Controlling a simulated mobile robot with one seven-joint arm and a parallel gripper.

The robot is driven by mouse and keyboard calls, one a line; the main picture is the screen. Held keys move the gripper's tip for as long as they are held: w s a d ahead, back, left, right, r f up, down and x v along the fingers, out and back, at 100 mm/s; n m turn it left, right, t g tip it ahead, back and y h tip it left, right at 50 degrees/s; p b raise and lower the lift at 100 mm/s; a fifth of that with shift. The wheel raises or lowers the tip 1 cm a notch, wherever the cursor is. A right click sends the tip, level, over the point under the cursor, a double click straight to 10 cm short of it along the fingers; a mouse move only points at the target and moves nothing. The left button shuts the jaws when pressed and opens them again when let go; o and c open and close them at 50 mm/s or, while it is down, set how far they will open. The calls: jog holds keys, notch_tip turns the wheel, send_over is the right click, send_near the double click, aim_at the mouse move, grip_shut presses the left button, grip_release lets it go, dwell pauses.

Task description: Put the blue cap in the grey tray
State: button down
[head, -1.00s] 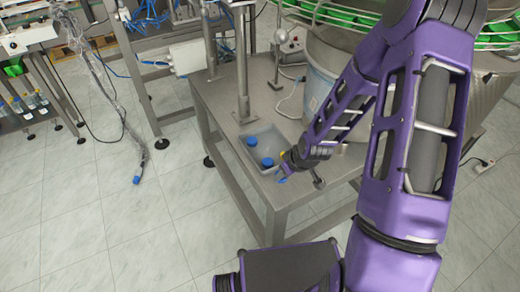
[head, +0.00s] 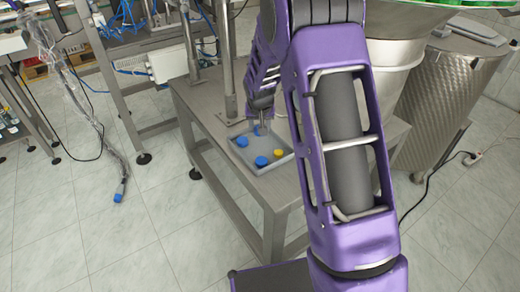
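The grey tray (head: 250,151) lies on the metal table. Inside it are a blue cap (head: 242,141) at the left, another blue cap (head: 261,161) near the front and a yellow cap (head: 279,152) at the right. My gripper (head: 261,123) points down over the far part of the tray. A further blue cap (head: 260,130) shows at its fingertips, and the gripper looks shut on it. The fingers are small in view, and the gap between this cap and the tray floor cannot be judged.
A metal post (head: 226,60) rises from the table just behind the tray. A large metal drum (head: 440,110) stands to the right. My purple arm hides much of the table's right side. The tiled floor at left is mostly free, with a hanging cable (head: 95,125).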

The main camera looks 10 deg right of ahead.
aim_at(260, 149)
notch_tip(260, 149, down, 7)
jog(key=shift+f+b, duration=0.2)
jog(key=shift+b, duration=0.3)
jog(key=shift+c, duration=1.8)
grip_release()
jog(key=p+v, duration=0.1)
jog(key=v, duration=1.1)
jog(key=shift+p, duration=0.35)
